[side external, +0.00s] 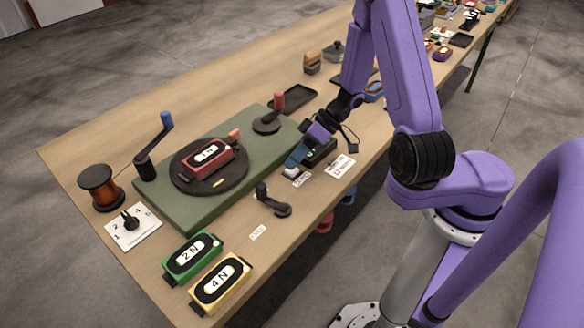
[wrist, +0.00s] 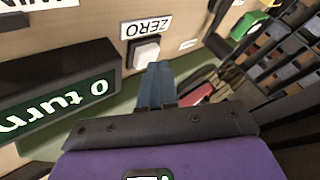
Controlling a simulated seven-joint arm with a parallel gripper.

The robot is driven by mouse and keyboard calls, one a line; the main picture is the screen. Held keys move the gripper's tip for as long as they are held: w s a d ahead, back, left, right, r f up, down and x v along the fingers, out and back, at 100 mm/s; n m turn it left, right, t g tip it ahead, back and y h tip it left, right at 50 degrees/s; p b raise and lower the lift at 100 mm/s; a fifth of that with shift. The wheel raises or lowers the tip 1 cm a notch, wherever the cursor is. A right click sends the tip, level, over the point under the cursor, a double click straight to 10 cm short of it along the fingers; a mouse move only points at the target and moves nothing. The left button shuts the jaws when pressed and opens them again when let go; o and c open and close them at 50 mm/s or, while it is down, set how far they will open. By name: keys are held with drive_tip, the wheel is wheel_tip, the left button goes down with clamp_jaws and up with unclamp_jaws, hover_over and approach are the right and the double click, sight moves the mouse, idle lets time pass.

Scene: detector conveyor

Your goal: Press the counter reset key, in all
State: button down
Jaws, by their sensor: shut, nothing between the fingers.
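The reset key is a white square key (wrist: 145,52) below a label reading "ZERO" (wrist: 147,27) in the wrist view. In the side view the key (side external: 290,172) shows at the table's near edge, partly behind my fingers. The dark counter box (wrist: 60,98) beside it shows green-white text reading "0 turn", cut off at the frame edge. My gripper (wrist: 160,68) has its blue fingers together and empty, the tips right by the key's lower right edge. It also shows in the side view (side external: 291,165), pointing down at the key. I cannot tell whether the tips touch it.
Green (side external: 191,256) and yellow (side external: 219,283) blocks stand at the front corner. A dark lever (side external: 272,203) lies left of the key.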

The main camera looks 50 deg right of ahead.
idle(0.6)
drive_tip(key=shift+r, duration=0.8)
drive_tip(key=shift+r, duration=2.55)
drive_tip(key=shift+a, duration=0.1)
